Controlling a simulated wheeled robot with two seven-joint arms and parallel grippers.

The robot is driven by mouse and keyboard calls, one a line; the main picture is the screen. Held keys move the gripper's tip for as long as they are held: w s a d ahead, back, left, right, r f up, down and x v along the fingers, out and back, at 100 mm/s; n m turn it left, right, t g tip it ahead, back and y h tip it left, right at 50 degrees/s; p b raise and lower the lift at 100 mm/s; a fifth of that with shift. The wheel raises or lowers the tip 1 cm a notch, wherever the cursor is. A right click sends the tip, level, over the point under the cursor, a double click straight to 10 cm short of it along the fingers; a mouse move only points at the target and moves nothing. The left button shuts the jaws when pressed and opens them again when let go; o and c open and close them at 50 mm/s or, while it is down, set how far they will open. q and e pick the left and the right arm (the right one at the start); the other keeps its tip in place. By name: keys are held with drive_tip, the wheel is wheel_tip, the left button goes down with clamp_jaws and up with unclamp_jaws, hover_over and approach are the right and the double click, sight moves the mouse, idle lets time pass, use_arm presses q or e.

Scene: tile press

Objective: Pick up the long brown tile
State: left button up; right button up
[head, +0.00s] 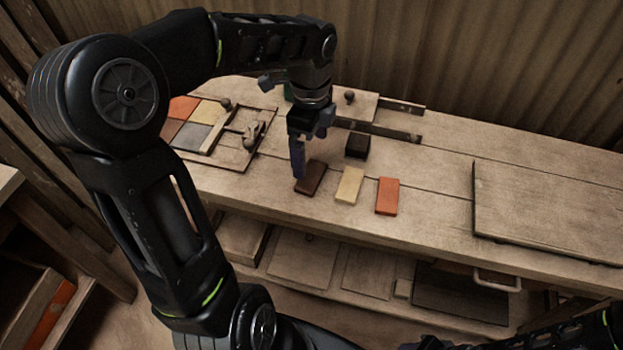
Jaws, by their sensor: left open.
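The long brown tile (313,176) lies flat on the wooden bench, leftmost in a loose row of tiles. My left gripper (298,162) is open and points down at the left end of this tile. Its fingers partly cover that end, and I cannot tell whether they touch it. It holds nothing that I can see. Part of my right arm shows along the bottom right edge, but I cannot make out its gripper fingers.
A cream tile (349,185) and an orange tile (387,196) lie to the right. A dark block (357,146) sits behind them. A wooden frame (250,163) with coloured tiles beside it is at left. A flat board (550,215) lies at right. The bench between is clear.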

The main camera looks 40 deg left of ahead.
sight(311, 175)
use_arm(q)
drive_tip(key=shift+f, duration=1.25)
drive_tip(key=shift+f, duration=2.65)
drive_tip(key=shift+c, duration=0.6)
drive_tip(key=c, duration=1.2)
drive_tip(key=shift+o, duration=0.2)
drive_tip(key=shift+r, duration=0.15)
